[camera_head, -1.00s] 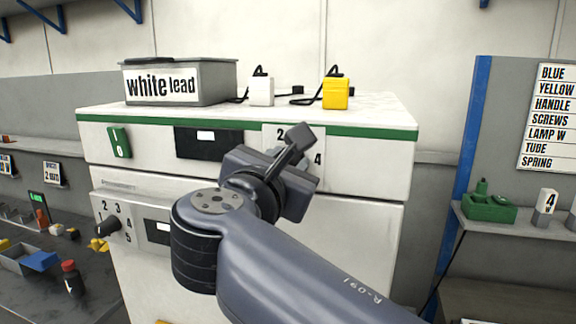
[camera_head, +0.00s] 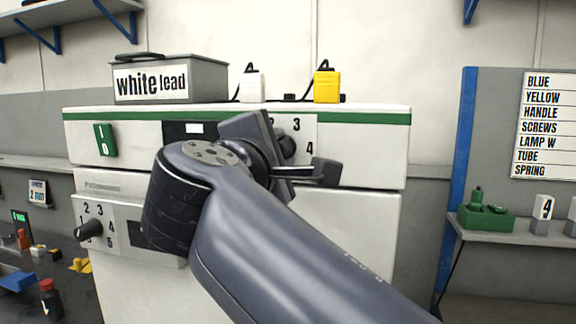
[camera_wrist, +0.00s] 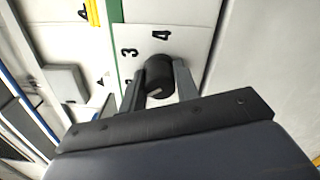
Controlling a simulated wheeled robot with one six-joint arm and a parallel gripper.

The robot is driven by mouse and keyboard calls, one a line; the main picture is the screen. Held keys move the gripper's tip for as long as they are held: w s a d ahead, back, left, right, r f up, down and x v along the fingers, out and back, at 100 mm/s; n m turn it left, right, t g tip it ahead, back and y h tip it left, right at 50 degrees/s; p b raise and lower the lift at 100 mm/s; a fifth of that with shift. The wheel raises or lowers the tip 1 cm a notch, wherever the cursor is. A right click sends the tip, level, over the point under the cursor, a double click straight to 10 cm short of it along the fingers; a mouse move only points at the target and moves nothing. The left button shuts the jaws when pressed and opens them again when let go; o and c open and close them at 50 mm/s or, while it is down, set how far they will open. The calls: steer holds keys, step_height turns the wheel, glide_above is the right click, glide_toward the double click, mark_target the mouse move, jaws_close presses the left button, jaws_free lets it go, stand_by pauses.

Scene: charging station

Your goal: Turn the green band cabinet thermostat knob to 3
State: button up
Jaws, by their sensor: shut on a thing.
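The white cabinet with a green band (camera_head: 240,114) fills the middle of the head view. The black round knob (camera_head: 287,146) is partly hidden behind my gripper (camera_head: 300,156). In the wrist view the knob (camera_wrist: 158,72) sits between the two fingers of my gripper (camera_wrist: 157,84), which is shut on it. The figures 3 and 4 show beyond it. A pale mark shows on the knob, but I cannot tell which number it points to.
A lower white unit with its own black knob (camera_head: 88,229) and figures stands at the left. A green switch (camera_head: 105,140) is on the band cabinet. A "white lead" box (camera_head: 170,80), a white block (camera_head: 251,87) and a yellow block (camera_head: 327,87) stand on top.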

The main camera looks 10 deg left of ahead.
steer(key=m+b, duration=0.1)
steer(key=m, duration=0.1)
steer(key=m+b, duration=0.1)
steer(key=m, duration=0.1)
steer(key=m+b, duration=0.2)
steer(key=shift+f, duration=0.25)
steer(key=m+b, duration=0.3)
steer(key=m, duration=0.3)
steer(key=shift+r+m, duration=0.1)
steer(key=shift+m, duration=0.2)
steer(key=o, duration=1)
steer(key=shift+r, duration=0.1)
steer(key=shift+s, duration=0.1)
steer(key=s, duration=0.3)
steer(key=s+b, duration=0.1)
steer(key=s, duration=0.3)
steer(key=s+a, duration=0.1)
steer(key=s, duration=0.2)
steer(key=shift+s, duration=0.35)
steer(key=shift+w, duration=0.1)
